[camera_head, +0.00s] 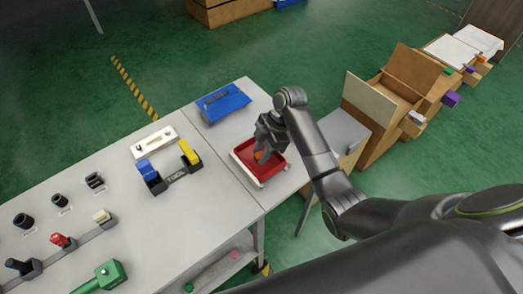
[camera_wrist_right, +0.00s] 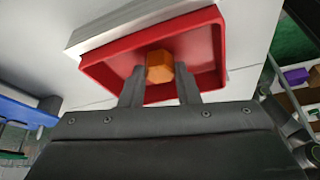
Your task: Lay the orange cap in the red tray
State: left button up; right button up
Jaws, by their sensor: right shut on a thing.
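The red tray (camera_head: 271,173) sits on the right part of the grey table, and its red wall also shows in the right wrist view (camera_wrist_right: 205,42). My right gripper (camera_head: 262,150) reaches down over the tray. It is shut on the orange cap (camera_wrist_right: 159,66), which shows between the two fingertips in the right wrist view. In the head view only a bit of the cap (camera_head: 258,155) shows below the fingers, against the tray's inside. I cannot tell whether the cap touches the tray floor. My left gripper is not in view.
A fixture with blue and yellow levers (camera_head: 170,170) stands to the left, with several black, red and green fixtures further left. Cardboard boxes (camera_head: 405,75) stand beyond the table at right.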

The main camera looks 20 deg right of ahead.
jog(key=shift+f, duration=0.15)
jog(key=o, duration=1.1)
jog(key=v, duration=0.6)
jog(key=p+v, duration=0.4)
jog(key=v, duration=0.2)
jog(key=shift+r, duration=0.25)
